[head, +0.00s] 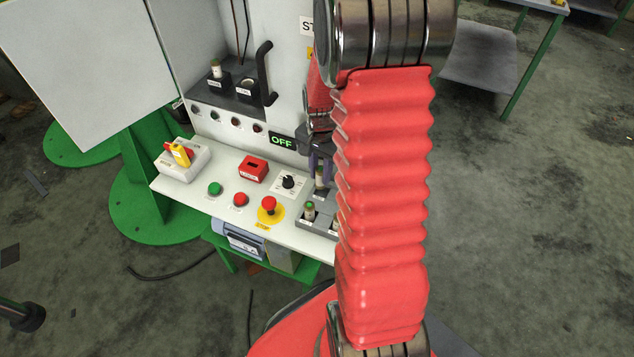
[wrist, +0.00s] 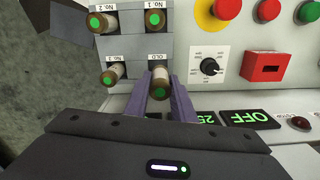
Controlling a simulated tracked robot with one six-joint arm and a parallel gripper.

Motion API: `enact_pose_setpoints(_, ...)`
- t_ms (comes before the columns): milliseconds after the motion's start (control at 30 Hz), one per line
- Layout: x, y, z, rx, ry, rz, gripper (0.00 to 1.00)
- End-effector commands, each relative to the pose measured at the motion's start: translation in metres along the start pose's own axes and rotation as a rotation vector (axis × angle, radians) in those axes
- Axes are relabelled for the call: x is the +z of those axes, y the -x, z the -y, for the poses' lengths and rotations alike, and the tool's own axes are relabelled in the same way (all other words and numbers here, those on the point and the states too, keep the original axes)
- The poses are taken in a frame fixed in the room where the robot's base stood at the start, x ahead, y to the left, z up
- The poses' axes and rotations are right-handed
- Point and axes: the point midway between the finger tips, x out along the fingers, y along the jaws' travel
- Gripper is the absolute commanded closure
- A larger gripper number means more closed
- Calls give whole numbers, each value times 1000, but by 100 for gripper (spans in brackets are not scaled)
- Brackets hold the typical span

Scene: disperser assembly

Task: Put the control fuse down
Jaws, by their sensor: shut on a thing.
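My gripper (wrist: 163,84) has its purple fingers shut on a fuse, the control fuse (wrist: 160,78), which has a pale brown body and a green end. In the wrist view the held fuse is at the compartment labelled OLD of the grey fuse tray (wrist: 127,47); I cannot tell whether it touches the bottom. In the head view my gripper (head: 320,158) is above the tray (head: 323,222), with the held fuse (head: 321,177) below its fingers. My red arm hides the tray's right part.
Other green-ended fuses stand in the tray, at No. 1 (wrist: 155,18), No. 2 (wrist: 102,21) and a further slot (wrist: 112,76). A black rotary knob (head: 288,181), a red socket block (head: 253,169) and a red emergency button (head: 269,203) are left of the tray. The display (head: 282,142) reads OFF.

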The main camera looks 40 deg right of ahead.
Motion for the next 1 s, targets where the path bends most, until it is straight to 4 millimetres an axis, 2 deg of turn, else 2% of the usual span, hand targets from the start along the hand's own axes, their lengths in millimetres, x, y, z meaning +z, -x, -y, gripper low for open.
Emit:
enact_pose_setpoints(433, -5, -8, -6, 1, -19, 1, 100)
enact_pose_setpoints(800, -5, -49, -8, 1, -22, 1, 100)
enact_pose_setpoints(1000, -6, -51, -7, -1, -23, -1, 100)
